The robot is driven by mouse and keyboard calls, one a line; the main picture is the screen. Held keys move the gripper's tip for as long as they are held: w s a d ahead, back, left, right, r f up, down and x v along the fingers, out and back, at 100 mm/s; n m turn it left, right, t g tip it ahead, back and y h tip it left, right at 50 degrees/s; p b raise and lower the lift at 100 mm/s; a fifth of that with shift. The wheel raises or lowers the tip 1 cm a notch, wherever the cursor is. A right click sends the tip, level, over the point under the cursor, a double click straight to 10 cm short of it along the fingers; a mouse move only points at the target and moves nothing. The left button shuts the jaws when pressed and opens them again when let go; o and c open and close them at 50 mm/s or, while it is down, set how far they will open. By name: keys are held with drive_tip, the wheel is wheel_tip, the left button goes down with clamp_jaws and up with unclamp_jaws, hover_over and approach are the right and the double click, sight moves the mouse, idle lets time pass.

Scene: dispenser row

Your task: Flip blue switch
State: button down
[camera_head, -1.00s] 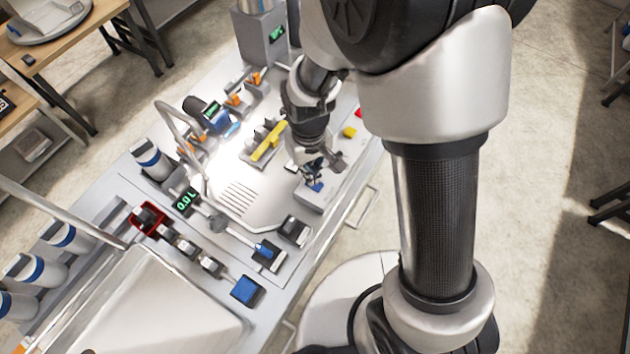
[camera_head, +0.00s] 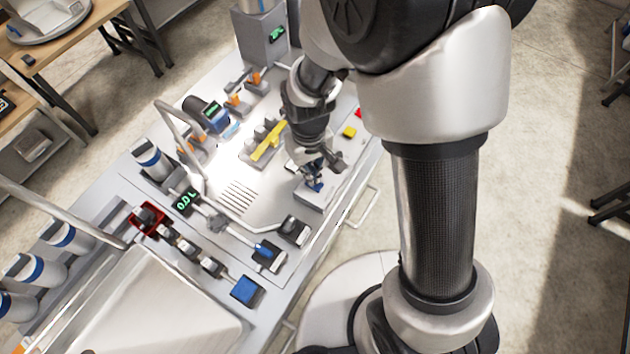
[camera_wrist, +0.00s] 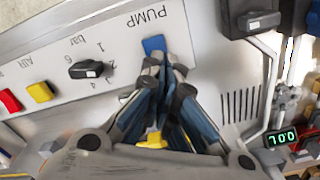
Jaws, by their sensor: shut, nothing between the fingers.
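A blue switch (camera_wrist: 154,45) sits under the label PUMP on a light grey panel (camera_wrist: 110,45) in the wrist view. My gripper (camera_wrist: 165,66) is shut and empty, with its dark fingertips right beside the switch's lower edge in the picture. Whether they touch it I cannot tell. In the head view my gripper (camera_head: 314,175) points down at the panel near the front edge of the bench. The small blue switch (camera_head: 318,187) shows just below the fingertips and is partly covered.
A black knob (camera_wrist: 90,69), a yellow button (camera_wrist: 41,92) and a red button (camera_wrist: 10,101) share the panel. A black switch (camera_wrist: 258,20) stands to the right. A blue square pad (camera_head: 245,290) and a yellow bar (camera_head: 268,143) are elsewhere on the bench.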

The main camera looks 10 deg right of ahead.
drive_tip(key=shift+f+b, duration=0.75)
drive_tip(key=shift+f, duration=0.25)
idle(0.3)
drive_tip(key=shift+r+p, duration=2.85)
drive_tip(key=shift+r, duration=0.75)
drive_tip(key=shift+s+f, duration=0.1)
drive_tip(key=shift+f, duration=0.05)
